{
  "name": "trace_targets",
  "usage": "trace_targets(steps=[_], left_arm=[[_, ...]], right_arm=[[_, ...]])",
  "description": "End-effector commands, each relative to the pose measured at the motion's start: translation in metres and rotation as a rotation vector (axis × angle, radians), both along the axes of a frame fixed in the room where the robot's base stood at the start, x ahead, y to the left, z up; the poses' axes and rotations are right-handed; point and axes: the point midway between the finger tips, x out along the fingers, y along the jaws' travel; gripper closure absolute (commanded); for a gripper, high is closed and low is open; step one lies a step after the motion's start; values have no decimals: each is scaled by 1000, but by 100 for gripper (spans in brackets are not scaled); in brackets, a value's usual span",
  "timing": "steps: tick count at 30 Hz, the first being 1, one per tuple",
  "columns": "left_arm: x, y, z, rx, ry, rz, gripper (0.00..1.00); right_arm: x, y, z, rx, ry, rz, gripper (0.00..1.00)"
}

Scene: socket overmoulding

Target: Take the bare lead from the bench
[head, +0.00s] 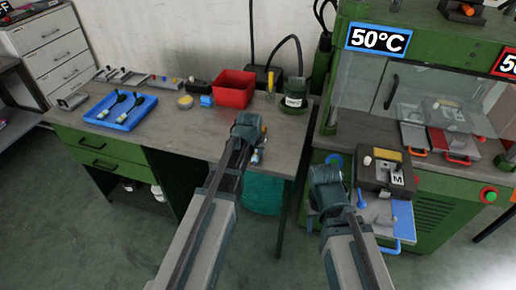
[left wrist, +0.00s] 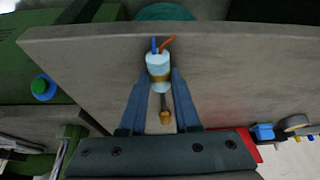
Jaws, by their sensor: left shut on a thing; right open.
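The bare lead (left wrist: 158,66) has a pale cylindrical body, a brass-coloured band, and blue and orange wire ends. My left gripper (left wrist: 160,82) is shut on it, with a finger on each side of the body. In the head view, my left gripper (head: 250,130) is over the front edge of the bench (head: 190,135), and part of the lead (head: 256,156) shows just below it. The wrist and fingers hide most of the lead there. My right gripper (head: 328,182) is open in front of the green press, its fingertips hard to make out.
A red bin (head: 234,88), a blue tray (head: 121,111) with dark leads and a dark green labelled pot (head: 296,94) stand on the bench. The green press (head: 440,195) is on the right, with a block marked M (head: 390,172) at its front. The front middle of the bench is clear.

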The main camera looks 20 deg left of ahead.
Motion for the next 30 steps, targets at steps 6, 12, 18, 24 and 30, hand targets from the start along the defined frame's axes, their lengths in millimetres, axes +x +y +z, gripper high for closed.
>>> trace_targets(steps=[6, 12, 18, 24, 30], left_arm=[[0, 0, 6, 0, 0, 0, 100], [0, 0, 23, 0, 0, 0, 100], [-10, -8, 38, 0, 0, -3, 100], [-44, -44, 42, 0, 0, -5, 100], [-76, -80, 46, 0, 0, -4, 100]], right_arm=[[0, 0, 6, 0, 0, 0, 50], [0, 0, 24, 0, 0, 0, 50], [0, 0, 38, 0, 0, 0, 50], [0, 0, 42, 0, 0, 0, 50], [0, 0, 46, 0, 0, 0, 50]])
